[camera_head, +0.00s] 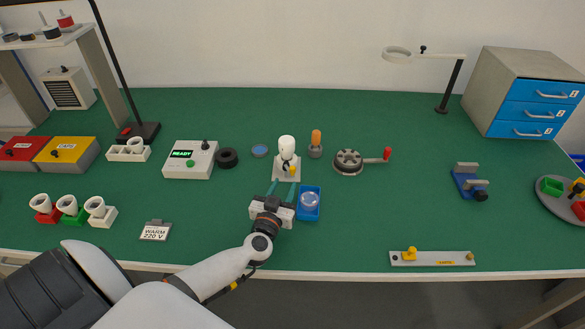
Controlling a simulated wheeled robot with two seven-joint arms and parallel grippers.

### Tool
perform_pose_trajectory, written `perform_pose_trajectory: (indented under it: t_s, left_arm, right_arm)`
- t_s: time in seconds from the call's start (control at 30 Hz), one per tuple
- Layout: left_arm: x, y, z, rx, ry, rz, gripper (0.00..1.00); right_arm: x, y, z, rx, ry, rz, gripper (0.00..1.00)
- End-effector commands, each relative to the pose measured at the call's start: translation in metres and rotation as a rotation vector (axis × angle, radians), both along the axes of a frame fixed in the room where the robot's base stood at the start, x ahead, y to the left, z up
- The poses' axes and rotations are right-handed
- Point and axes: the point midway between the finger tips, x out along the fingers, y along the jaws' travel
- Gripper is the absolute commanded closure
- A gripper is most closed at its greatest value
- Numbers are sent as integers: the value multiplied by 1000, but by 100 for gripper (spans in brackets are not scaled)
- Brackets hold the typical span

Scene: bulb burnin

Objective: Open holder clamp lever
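The white holder (279,170) stands upright near the middle of the green bench. A white, rounded bulb-like piece (286,143) sits at its top. A small yellow lever (292,171) shows on its front right. My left gripper (282,187) reaches up from the front, with its two teal fingers spread apart on either side of the space just below the holder. I see nothing between the fingers. Whether a fingertip touches the holder or the lever cannot be told. My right gripper is not in view.
A blue tray (309,216) with a clear round piece stands close right of my gripper. An orange-topped piece (316,139) stands right of the holder. A tester box reading READY (190,160) and a black ring (227,158) are left.

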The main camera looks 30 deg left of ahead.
Motion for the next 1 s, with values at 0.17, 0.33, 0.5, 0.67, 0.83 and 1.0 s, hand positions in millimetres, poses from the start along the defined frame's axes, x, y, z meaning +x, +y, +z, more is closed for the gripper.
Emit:
perform_pose_trajectory:
  t_s: [0.17, 0.33, 0.5, 0.67, 0.83, 1.0]
  left_arm:
    - [38, 11, -1, 1, -3, 0, 62]
    - [65, 19, -1, 0, -3, -1, 62]
    - [80, 23, 0, 0, -1, -2, 62]
    - [83, 24, 0, 0, 0, -2, 62]
    - [83, 24, 0, -1, 0, -2, 62]
    - [83, 24, 0, -1, 0, -2, 87]
  right_arm:
    - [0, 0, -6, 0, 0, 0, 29]
    - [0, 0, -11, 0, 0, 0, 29]
    - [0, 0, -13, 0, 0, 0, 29]
    - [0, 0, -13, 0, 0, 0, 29]
    - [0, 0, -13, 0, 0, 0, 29]
    - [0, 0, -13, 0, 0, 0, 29]
